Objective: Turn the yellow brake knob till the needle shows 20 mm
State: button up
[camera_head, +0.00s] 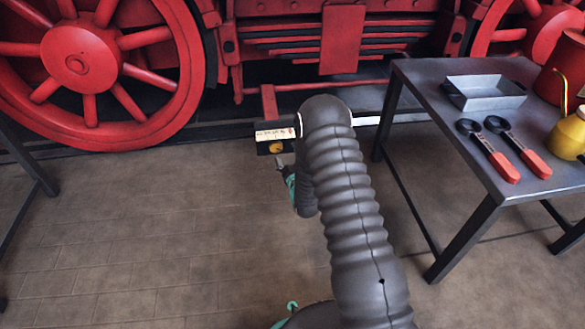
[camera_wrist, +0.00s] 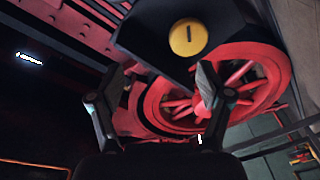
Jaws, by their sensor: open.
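The yellow brake knob (camera_head: 277,148) sits on the front of a small dark box under a pale scale plate (camera_head: 276,134). The scale is too small to read, and I cannot make out the needle's value. In the wrist view the knob (camera_wrist: 187,37) is a round yellow disc with a dark slot mark, near upright, on a dark block. My gripper (camera_wrist: 160,90) is open and empty, its two fingers below the knob in the picture and apart from it. In the head view my arm hides part of the space beside the box, and the gripper is mostly hidden.
A red spoked wheel (camera_head: 76,58) stands at left behind the box. A grey metal table (camera_head: 440,120) at right bears a tray (camera_head: 484,104), two red-handled tools (camera_head: 503,165) and a yellow oil can (camera_head: 568,134).

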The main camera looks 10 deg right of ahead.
jog(key=s+r, duration=0.1)
jog(key=s, duration=0.6)
jog(key=shift+s+d, duration=0.35)
dwell(0.5)
jog(key=shift+b, duration=0.6)
jog(key=s+d, duration=0.1)
jog(key=s, duration=1.1)
jog(key=shift+d+f, duration=0.2)
jog(key=shift+d, duration=0.1)
jog(key=shift+w, duration=0.1)
